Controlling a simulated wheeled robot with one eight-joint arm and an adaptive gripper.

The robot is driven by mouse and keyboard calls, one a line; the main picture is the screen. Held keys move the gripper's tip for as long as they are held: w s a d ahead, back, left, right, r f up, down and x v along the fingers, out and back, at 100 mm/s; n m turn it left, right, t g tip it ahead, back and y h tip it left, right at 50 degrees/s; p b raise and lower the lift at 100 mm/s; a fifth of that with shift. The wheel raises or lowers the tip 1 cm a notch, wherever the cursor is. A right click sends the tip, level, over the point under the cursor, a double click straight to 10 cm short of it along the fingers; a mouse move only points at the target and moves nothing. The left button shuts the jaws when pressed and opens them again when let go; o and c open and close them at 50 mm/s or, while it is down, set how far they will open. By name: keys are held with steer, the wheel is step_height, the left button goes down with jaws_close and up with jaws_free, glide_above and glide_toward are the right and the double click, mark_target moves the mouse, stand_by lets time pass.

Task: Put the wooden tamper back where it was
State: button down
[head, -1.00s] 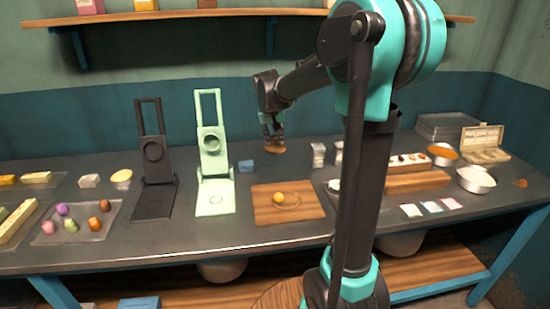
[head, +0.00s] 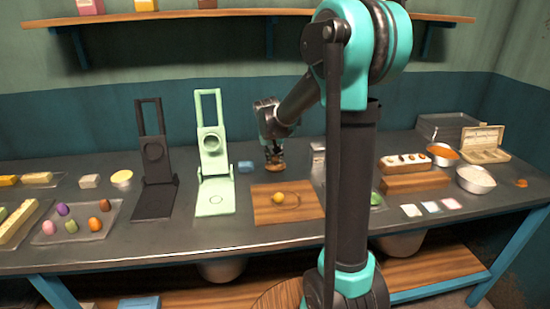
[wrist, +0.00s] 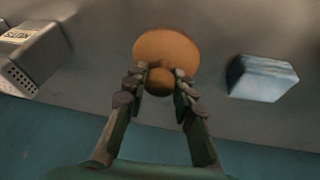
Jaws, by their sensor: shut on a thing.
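The wooden tamper (head: 276,169) is a small round brown piece, low over the back of the dark counter behind the wooden board. My gripper (head: 274,152) points down and is shut on its knob. The wrist view shows the fingertips (wrist: 160,84) on either side of the knob, with the tamper's wider round disc (wrist: 165,47) beyond. I cannot tell whether the tamper touches the counter.
A blue block (head: 246,166) lies just left of the tamper; it is also in the wrist view (wrist: 262,78). A pale shaker box (head: 318,160) stands to the right. A green press (head: 214,190) stands left.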

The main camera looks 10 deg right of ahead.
steer(key=c, duration=1.3)
jaws_free()
steer(key=shift+o, duration=0.2)
steer(key=v, duration=1.2)
steer(key=shift+r, duration=0.1)
